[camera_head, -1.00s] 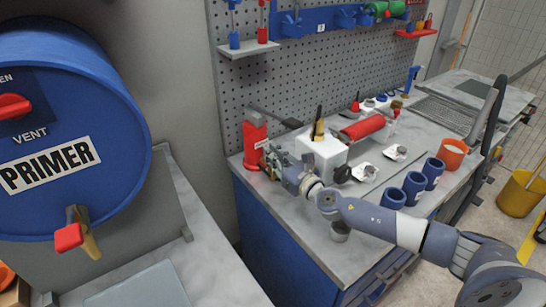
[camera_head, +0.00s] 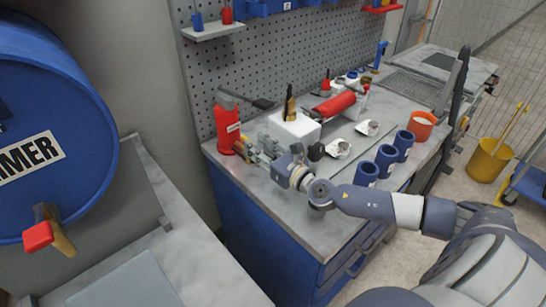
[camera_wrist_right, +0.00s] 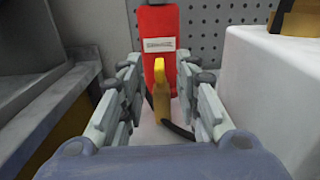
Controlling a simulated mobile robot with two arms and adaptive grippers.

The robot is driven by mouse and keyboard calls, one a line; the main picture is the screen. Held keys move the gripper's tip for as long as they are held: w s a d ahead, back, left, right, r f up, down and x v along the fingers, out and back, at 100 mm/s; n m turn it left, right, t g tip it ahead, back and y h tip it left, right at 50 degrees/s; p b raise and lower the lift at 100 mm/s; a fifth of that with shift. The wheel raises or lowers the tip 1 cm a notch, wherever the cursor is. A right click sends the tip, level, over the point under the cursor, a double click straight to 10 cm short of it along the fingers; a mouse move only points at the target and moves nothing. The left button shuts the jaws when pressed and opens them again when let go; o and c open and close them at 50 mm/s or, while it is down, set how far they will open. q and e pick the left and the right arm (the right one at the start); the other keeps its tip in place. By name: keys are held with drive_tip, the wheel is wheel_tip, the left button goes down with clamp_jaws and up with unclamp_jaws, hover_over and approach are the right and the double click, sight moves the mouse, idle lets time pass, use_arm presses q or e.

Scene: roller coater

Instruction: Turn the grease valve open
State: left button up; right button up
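A red upright unit (camera_head: 228,128) with a white label and a dark lever on top stands at the left end of the grey workbench. In the right wrist view the red unit (camera_wrist_right: 158,28) is straight ahead, its label too blurred to read. A yellow handle (camera_wrist_right: 160,88) sticks out from its front, between my right gripper's fingers. My right gripper (camera_head: 252,148) is close in front of the red unit. Its fingers (camera_wrist_right: 158,95) are apart, one on each side of the yellow handle, with gaps visible. My left gripper is not in view.
A white block (camera_head: 293,128) stands just right of the gripper, with a red roller (camera_head: 334,104) behind. Blue cups (camera_head: 386,160) and an orange cup (camera_head: 421,125) stand farther right. A blue primer drum (camera_head: 55,130) with a red-handled tap is at left.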

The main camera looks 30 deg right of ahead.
drive_tip(key=shift+s+d, duration=0.25)
drive_tip(key=shift+s, duration=1.4)
drive_tip(key=shift+s+d, duration=0.2)
drive_tip(key=shift+s, duration=1.45)
drive_tip(key=shift+r, duration=0.1)
